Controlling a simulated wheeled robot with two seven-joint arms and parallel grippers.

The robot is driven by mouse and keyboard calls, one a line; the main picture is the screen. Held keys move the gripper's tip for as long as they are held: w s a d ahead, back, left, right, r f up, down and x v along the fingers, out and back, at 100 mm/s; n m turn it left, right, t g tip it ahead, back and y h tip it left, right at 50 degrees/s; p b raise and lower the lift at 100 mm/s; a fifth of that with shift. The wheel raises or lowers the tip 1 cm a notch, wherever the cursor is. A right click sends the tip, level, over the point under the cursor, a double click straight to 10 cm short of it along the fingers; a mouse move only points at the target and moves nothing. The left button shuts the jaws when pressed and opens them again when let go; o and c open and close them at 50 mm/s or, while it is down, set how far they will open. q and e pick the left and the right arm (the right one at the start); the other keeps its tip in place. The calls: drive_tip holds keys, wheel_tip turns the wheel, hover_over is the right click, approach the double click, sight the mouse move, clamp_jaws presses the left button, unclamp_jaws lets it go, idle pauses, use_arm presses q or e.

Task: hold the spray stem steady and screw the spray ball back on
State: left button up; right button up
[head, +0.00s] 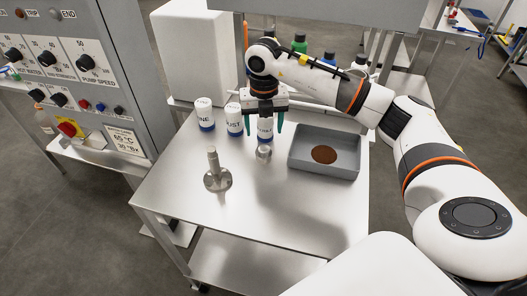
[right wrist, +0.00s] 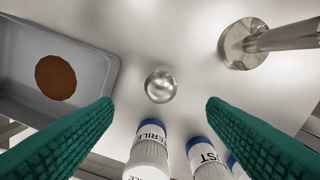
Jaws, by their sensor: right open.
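The spray ball (head: 263,153), a small shiny metal ball, rests on the steel table (head: 190,195). It also shows in the right wrist view (right wrist: 161,86), centred between and just beyond the fingertips. The spray stem (head: 213,162) stands upright on a round flange left of the ball; in the right wrist view the stem (right wrist: 285,38) is at the upper right. My right gripper (head: 262,130) is open, with green fingers pointing down around the ball's line, and nothing is between them. My left gripper is in neither view.
A grey tray (head: 349,172) with a brown round patch (head: 323,154) sits right of the ball. White bottles with blue bands, one (head: 204,114) at the left, stand close behind the ball and near the fingers. A control cabinet (head: 95,20) stands left. The table front is clear.

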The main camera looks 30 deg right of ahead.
sight(264, 148)
wheel_tip(264, 148, down, 4)
drive_tip(key=shift+f+p, duration=0.1)
drive_tip(key=shift+p, duration=0.5)
drive_tip(key=shift+f, duration=0.15)
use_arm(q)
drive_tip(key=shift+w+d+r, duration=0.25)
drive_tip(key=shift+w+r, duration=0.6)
use_arm(e)
drive_tip(key=shift+f, duration=0.15)
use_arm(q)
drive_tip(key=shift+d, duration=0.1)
use_arm(e)
drive_tip(key=shift+f+p, duration=0.3)
drive_tip(key=shift+p, duration=0.1)
wheel_tip(264, 148, down, 4)
drive_tip(key=shift+a+r+p, duration=0.1)
drive_tip(key=shift+r+p, duration=0.05)
drive_tip(key=shift+p, duration=0.7)
drive_tip(key=shift+f, duration=0.45)
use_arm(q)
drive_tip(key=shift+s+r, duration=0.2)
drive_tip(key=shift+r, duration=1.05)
